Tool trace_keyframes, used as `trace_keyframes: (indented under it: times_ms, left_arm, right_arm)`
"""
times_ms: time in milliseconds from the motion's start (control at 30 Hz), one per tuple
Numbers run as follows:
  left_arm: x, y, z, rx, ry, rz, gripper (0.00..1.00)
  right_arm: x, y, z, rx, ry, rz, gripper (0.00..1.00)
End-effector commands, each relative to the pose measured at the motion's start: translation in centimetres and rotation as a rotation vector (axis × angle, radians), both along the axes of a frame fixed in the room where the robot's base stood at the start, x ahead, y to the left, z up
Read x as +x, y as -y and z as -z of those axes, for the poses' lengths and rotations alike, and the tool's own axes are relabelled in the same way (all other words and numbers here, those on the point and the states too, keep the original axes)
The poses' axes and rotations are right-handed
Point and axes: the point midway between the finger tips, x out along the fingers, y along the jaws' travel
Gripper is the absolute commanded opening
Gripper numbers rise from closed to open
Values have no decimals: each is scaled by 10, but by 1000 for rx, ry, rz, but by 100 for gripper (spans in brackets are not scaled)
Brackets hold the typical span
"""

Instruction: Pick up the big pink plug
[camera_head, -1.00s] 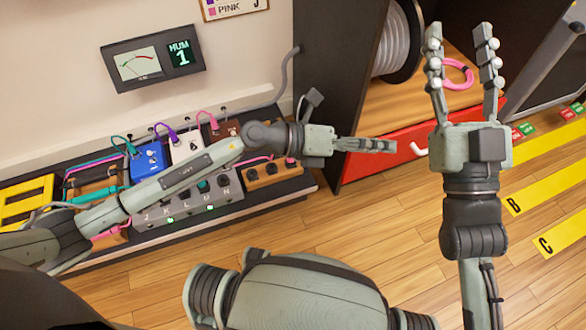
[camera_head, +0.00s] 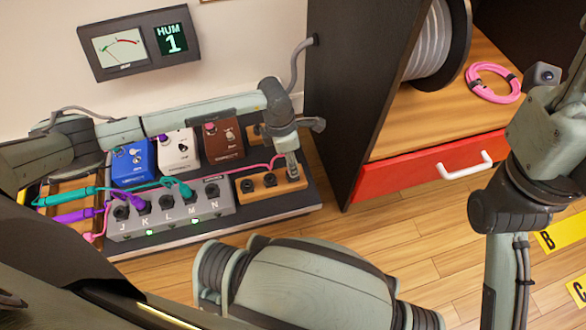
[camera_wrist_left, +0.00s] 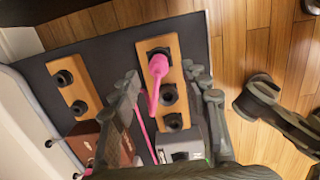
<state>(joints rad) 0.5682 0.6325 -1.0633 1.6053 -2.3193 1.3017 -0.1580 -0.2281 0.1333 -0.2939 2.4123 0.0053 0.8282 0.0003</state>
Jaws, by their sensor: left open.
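The big pink plug (camera_wrist_left: 172,72) stands in the end socket of a wooden socket strip (camera_wrist_left: 158,55) in the left wrist view. Its pink cable hangs from it toward the bottom of that view. My left gripper (camera_wrist_left: 163,84) is open, with its fingers on either side of the plug and strip; I see no contact. In the head view my left gripper (camera_head: 292,168) points down over the right end of the strip (camera_head: 254,187), and its fingers hide the plug there.
A grey switch box (camera_head: 172,212) with teal and purple plugs stands left of the strip. Blue (camera_head: 132,162), white (camera_head: 178,148) and brown (camera_head: 222,142) pedals sit behind it. A dark cabinet (camera_head: 350,100) with a red drawer (camera_head: 410,170) stands right. A pink cable coil (camera_head: 493,84) lies on its shelf.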

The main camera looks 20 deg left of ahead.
Motion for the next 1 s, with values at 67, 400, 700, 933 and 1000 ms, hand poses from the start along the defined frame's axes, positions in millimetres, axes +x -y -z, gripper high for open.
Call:
trace_keyframes:
  times_ms: [67,400,700,933,1000]
  left_arm:
    - [3,4,17,-1,-2,-1,46]
    - [4,5,33,-2,-1,0,46]
    - [4,5,33,-2,-1,-1,20]
    - [4,5,33,-2,-1,-1,0]
    - [4,5,33,-2,-1,-1,0]
  right_arm:
    - [1,-1,3,-12,17,0,45]
    - [2,-3,-1,-25,31,1,45]
    - [2,-3,-1,-25,31,1,45]
    - [2,-3,-1,-25,31,2,45]
    - [2,-3,-1,-25,31,2,45]
